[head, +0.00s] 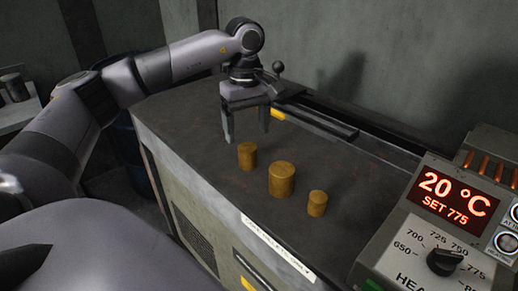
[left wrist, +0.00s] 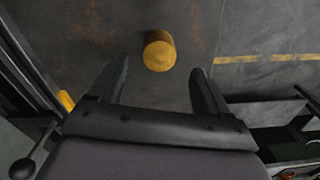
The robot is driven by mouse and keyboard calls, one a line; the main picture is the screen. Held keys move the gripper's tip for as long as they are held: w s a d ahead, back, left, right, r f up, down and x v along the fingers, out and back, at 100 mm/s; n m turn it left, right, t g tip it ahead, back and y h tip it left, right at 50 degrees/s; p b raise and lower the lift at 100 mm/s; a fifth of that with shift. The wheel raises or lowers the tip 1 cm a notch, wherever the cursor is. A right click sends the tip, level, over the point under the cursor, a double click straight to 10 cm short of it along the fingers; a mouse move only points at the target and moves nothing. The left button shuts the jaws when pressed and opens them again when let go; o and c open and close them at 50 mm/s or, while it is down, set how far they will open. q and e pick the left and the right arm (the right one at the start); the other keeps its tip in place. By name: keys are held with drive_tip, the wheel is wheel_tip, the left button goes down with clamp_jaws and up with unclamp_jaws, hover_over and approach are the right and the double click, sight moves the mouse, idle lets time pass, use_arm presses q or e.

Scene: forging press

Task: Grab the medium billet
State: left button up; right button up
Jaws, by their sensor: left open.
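Three yellow-brown cylindrical billets stand upright on the dark bench top. The medium billet (head: 247,155) is the left one, the large billet (head: 281,179) is in the middle, and the small billet (head: 317,203) is on the right. My left gripper (head: 247,137) is open and empty, with its fingers pointing down just above and behind the medium billet. In the left wrist view one billet (left wrist: 160,51), which seems to be the medium one, lies just beyond the gap between the open fingertips (left wrist: 161,68). My right gripper is not in view.
The bench top (head: 190,115) is clear left of the billets. A dark rail (head: 318,122) runs along the back, with a yellow piece (head: 278,114) near my gripper. A heater control box (head: 440,225) reading 20 °C stands at the right. A label strip (head: 278,248) marks the front edge.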

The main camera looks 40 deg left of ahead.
sight(248, 147)
use_arm(q)
wheel_tip(248, 147, down, 7)
drive_tip(key=shift+a+r, duration=0.1)
clamp_jaws()
drive_tip(key=shift+w+r, duration=0.1)
idle(0.3)
